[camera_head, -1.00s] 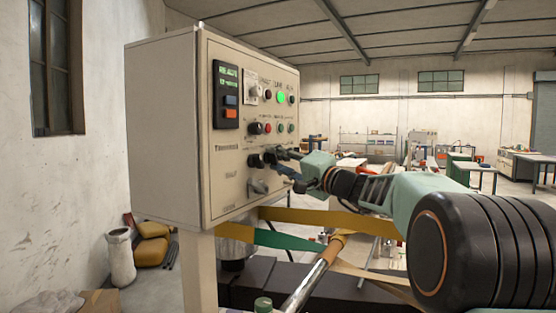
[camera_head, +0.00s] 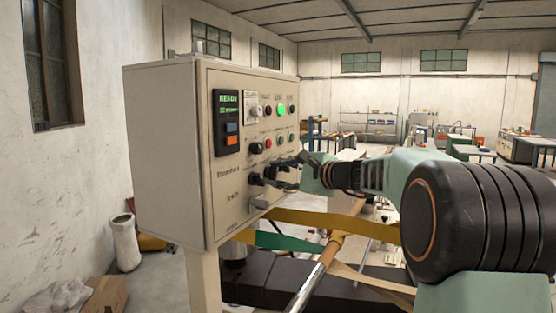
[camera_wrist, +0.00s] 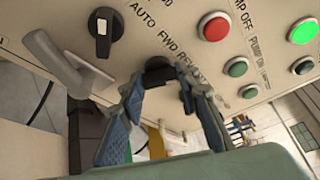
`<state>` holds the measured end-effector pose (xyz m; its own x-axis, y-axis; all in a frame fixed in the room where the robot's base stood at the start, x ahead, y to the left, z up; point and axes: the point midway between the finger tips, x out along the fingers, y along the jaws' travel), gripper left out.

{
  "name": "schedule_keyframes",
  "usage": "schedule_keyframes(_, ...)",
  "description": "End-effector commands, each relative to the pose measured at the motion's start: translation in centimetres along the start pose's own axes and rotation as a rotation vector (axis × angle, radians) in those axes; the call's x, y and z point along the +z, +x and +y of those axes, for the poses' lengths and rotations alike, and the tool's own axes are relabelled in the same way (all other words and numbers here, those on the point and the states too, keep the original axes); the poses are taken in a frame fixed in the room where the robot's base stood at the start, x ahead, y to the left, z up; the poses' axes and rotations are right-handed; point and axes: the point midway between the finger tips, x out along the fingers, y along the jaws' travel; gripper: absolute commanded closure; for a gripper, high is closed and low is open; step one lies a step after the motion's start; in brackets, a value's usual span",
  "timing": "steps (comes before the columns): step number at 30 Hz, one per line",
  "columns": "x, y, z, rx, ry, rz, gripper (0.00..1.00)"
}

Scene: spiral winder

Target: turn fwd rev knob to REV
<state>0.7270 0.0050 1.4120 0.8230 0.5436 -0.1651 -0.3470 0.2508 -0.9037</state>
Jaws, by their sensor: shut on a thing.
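The fwd rev knob (camera_wrist: 158,68) is black and sits below the printed FWD REV label on the panel. In the wrist view it lies between the blue-padded fingers of my gripper (camera_wrist: 161,85), which is shut on it. The fingers hide much of the knob, so I cannot tell where it points. In the head view my gripper (camera_head: 286,172) reaches the lower right of the control panel (camera_head: 228,185) from the right.
Another black knob (camera_wrist: 103,34) with a white line and a grey lever (camera_wrist: 66,66) are left of my gripper in the wrist view. Red and green buttons sit to the right. A yellow band (camera_head: 310,219) runs below my arm.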

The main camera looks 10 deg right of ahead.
Motion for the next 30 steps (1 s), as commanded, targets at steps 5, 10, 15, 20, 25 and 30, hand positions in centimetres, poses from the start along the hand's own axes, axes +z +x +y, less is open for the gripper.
schedule_keyframes(5,0.18,-0.04,-0.44,0.038,0.09,-0.001,0.94)
schedule_keyframes(10,0.11,-0.02,-0.33,0.058,0.143,-0.001,0.94)
schedule_keyframes(15,0.04,0.01,-0.17,0.068,0.166,-0.001,0.94)
schedule_keyframes(20,0.0,0.02,-0.08,0.07,0.172,-0.001,0.94)
schedule_keyframes(25,0.0,0.03,-0.07,0.07,0.172,-0.001,0.94)
schedule_keyframes(30,0.0,0.03,-0.07,0.07,0.172,-0.001,0.61)
